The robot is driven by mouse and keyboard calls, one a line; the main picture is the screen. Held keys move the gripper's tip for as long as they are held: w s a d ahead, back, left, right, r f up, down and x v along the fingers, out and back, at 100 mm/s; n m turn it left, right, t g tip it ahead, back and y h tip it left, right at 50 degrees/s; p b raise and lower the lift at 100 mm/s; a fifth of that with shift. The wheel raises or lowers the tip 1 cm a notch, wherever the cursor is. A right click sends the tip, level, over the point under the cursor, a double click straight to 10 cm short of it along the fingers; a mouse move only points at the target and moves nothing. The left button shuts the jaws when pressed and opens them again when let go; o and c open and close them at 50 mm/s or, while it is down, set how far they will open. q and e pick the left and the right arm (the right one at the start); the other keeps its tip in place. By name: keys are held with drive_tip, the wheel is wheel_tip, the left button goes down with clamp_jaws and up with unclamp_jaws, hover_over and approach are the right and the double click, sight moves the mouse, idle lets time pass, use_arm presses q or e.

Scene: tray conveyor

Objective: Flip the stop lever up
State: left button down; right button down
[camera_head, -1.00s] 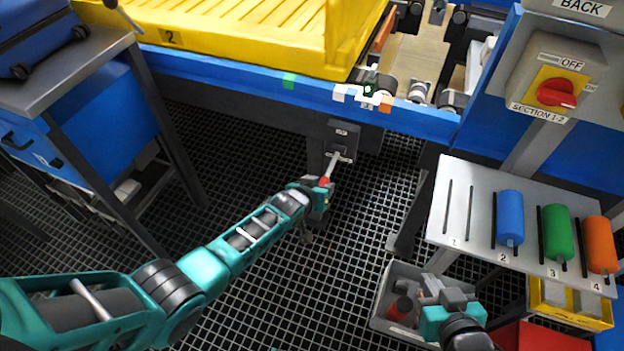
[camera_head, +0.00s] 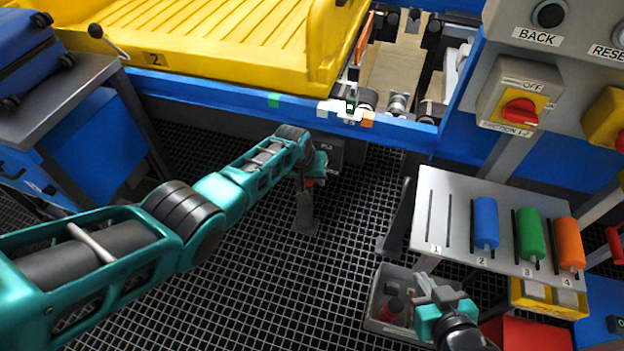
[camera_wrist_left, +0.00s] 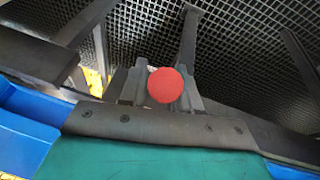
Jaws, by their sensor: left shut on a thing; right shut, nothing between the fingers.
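The stop lever's red knob (camera_wrist_left: 165,85) shows in the left wrist view, between the fingers of my left gripper (camera_wrist_left: 160,88). The left gripper is shut on it. In the head view my left gripper (camera_head: 318,172) is at the dark lever box (camera_head: 328,150) under the blue conveyor rail, and the wrist hides most of the lever and the box. The lever's shaft is hidden, so its exact angle cannot be told. My right gripper (camera_head: 440,295) is shut and empty, above the grey bin at the lower right.
A yellow tray (camera_head: 225,72) sits on the conveyor behind the blue rail (camera_head: 215,98). A grey bin (camera_head: 372,318) holds dark and red items. A rack (camera_head: 455,225) with coloured cylinders stands right, below the red section switch (camera_head: 519,110). The grid floor in the middle is clear.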

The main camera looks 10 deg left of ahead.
use_arm(q)
drive_tip(key=shift+w+r, duration=0.15)
drive_tip(key=c, duration=0.9)
unclamp_jaws()
drive_tip(key=shift+d, duration=0.1)
drive_tip(key=p+v, duration=0.2)
drive_tip(key=shift+r+p, duration=0.25)
drive_tip(key=shift+p, duration=0.1)
drive_tip(key=shift+s+a+r, duration=0.25)
drive_tip(key=shift+s+r, duration=0.1)
drive_tip(key=shift+r, duration=0.25)
drive_tip(key=shift+v, duration=4.5)
drive_tip(key=shift+s+f, duration=0.1)
drive_tip(key=shift+f, duration=0.05)
